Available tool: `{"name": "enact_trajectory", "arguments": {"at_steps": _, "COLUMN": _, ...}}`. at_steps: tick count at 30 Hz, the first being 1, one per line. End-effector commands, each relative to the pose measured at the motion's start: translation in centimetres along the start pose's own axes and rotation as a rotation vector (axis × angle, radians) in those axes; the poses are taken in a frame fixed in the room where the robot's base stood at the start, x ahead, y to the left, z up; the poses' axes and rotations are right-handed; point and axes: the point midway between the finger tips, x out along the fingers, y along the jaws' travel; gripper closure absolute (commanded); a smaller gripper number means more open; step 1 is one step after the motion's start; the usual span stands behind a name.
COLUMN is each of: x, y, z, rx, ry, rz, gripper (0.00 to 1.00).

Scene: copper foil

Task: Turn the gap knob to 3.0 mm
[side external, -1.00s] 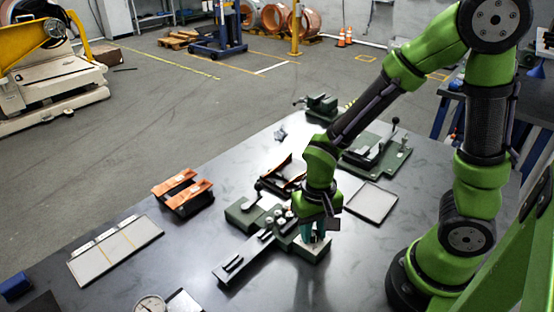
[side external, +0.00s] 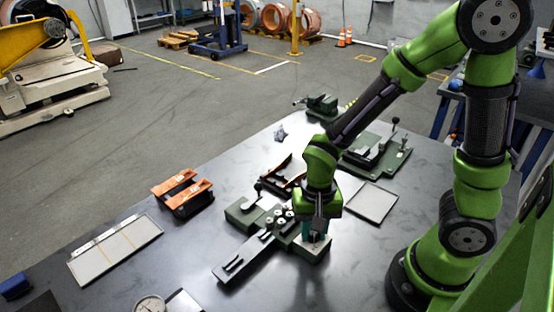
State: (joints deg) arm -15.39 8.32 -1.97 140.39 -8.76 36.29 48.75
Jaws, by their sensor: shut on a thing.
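My gripper (side external: 314,238) points straight down at the right end of a green bench device (side external: 245,213) in the middle of the table. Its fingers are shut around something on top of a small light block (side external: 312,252). The gap knob is probably what sits between the fingers, but it is hidden by them, and its scale cannot be read. Several small round pale knobs (side external: 279,216) stand on the device just left of my gripper. A dark rail (side external: 240,258) with slots runs from the device toward the lower left.
Orange-topped blocks (side external: 183,190), a pale marked plate (side external: 113,250) and a dial gauge (side external: 150,304) lie to the left. A shallow tray (side external: 371,203) and a green lever fixture (side external: 377,154) stand right and behind. The front table area right of the rail is clear.

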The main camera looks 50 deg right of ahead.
Motion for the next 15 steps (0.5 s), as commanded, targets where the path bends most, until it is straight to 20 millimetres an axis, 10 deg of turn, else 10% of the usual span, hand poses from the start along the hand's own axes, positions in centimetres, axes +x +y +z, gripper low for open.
{"name": "enact_trajectory", "arguments": {"at_steps": 1, "x": -0.07, "y": -0.01, "z": 0.0, "rx": 0.001, "ry": 0.0, "rz": 0.0, "gripper": 1.0}}
{"name": "enact_trajectory", "arguments": {"at_steps": 2, "x": -0.07, "y": -0.01, "z": 0.0, "rx": 0.001, "ry": 0.0, "rz": 0.0, "gripper": 0.69}}
{"name": "enact_trajectory", "arguments": {"at_steps": 6, "x": -0.05, "y": -0.01, "z": 0.0, "rx": 0.0, "ry": 0.0, "rz": 0.0, "gripper": 0.47}}
{"name": "enact_trajectory", "arguments": {"at_steps": 15, "x": -0.11, "y": -0.02, "z": -0.01, "rx": -0.001, "ry": 0.0, "rz": -0.001, "gripper": 0.46}}
